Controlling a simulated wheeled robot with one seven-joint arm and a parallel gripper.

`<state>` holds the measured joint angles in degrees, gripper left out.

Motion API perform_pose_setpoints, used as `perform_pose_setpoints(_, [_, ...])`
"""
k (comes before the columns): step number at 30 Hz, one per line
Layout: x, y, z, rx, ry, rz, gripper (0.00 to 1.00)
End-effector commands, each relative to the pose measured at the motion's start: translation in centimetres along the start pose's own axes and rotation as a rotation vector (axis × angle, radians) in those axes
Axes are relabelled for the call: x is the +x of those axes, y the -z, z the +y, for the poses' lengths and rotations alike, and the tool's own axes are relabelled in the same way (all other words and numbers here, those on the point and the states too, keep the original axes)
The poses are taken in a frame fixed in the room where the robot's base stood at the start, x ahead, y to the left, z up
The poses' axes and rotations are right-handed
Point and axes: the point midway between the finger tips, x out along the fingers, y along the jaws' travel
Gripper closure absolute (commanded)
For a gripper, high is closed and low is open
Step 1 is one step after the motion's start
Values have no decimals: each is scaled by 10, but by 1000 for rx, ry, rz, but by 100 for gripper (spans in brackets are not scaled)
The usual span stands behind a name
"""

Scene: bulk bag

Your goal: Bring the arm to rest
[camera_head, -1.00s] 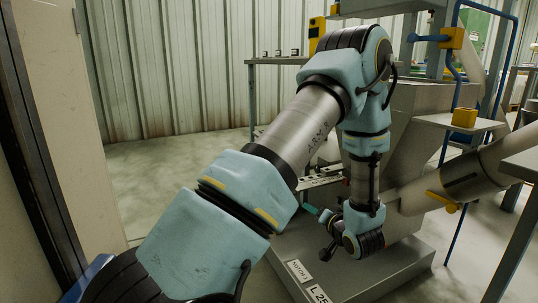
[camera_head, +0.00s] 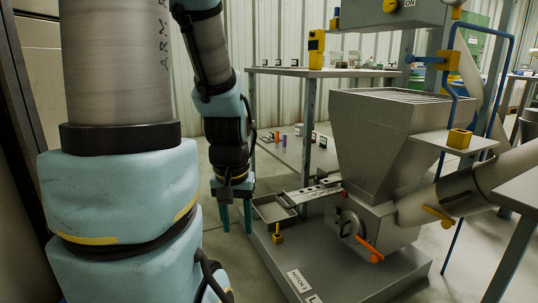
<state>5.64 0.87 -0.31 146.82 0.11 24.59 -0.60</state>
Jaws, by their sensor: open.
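My arm (camera_head: 118,75) fills the left of the head view. Its upper part runs out of the top edge, and its forearm hangs down again to the right of it. My gripper (camera_head: 236,217) points straight down with two teal fingers apart. Nothing shows between them. It hangs in front of the left end of the hopper's base, left of a small grey tray (camera_head: 268,210). Whether the fingertips touch anything cannot be told, but they appear clear.
A grey hopper (camera_head: 375,130) stands right of centre on a plinth (camera_head: 345,278), with an orange handle (camera_head: 369,248) low on its front. A grey pipe (camera_head: 465,190) slopes to the right. A shelf table (camera_head: 320,72) stands behind. Floor shows around the gripper.

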Motion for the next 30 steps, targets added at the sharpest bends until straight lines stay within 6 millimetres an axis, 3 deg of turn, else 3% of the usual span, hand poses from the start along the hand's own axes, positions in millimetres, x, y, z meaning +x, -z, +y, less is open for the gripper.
perform_pose_setpoints(1, [-19,3,0,0,-1,1,53])
perform_pose_setpoints(11, [-96,15,2,3,-3,3,53])
perform_pose_setpoints(30, [-298,43,2,4,-4,4,53])
